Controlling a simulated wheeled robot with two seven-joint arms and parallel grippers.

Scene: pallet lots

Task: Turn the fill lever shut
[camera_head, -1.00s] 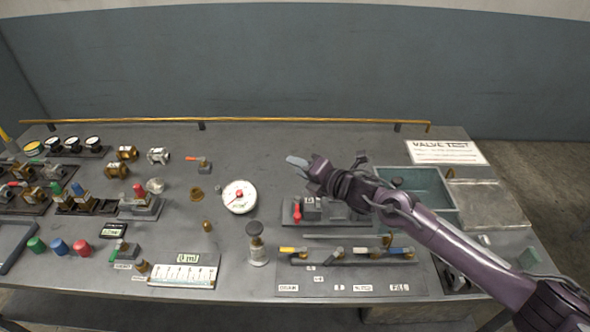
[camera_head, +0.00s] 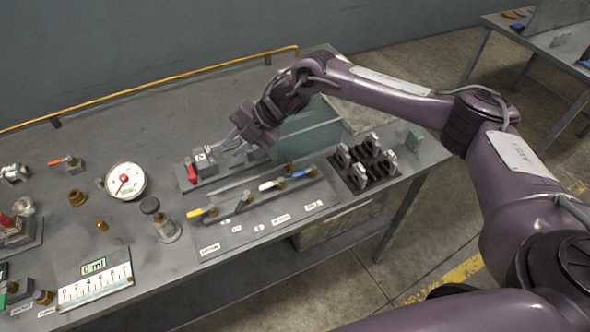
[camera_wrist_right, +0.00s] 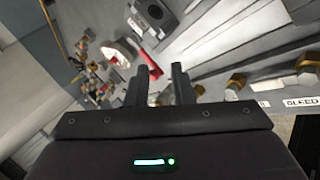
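The valve manifold (camera_head: 235,232) is a grey panel near the table's front edge, with brass valves, coloured levers and small labels. The lever at its right end is blue (camera_head: 302,173), above the rightmost label (camera_head: 314,205); that label read FILL in the earlier head view. A white lever (camera_head: 267,185) and a yellow lever (camera_head: 196,212) sit to its left. My right gripper (camera_head: 236,148) is open and empty, behind the manifold, beside the block with the red lever (camera_head: 191,172). In the wrist view its two fingers (camera_wrist_right: 161,85) stand apart with nothing between them. My left gripper is out of view.
A teal bin (camera_head: 310,130) stands behind the manifold's right end, close to my right gripper. A black rack (camera_head: 362,170) of grey-topped parts is right of the manifold. A round gauge (camera_head: 125,181) and a plunger-like part (camera_head: 160,220) are to the left.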

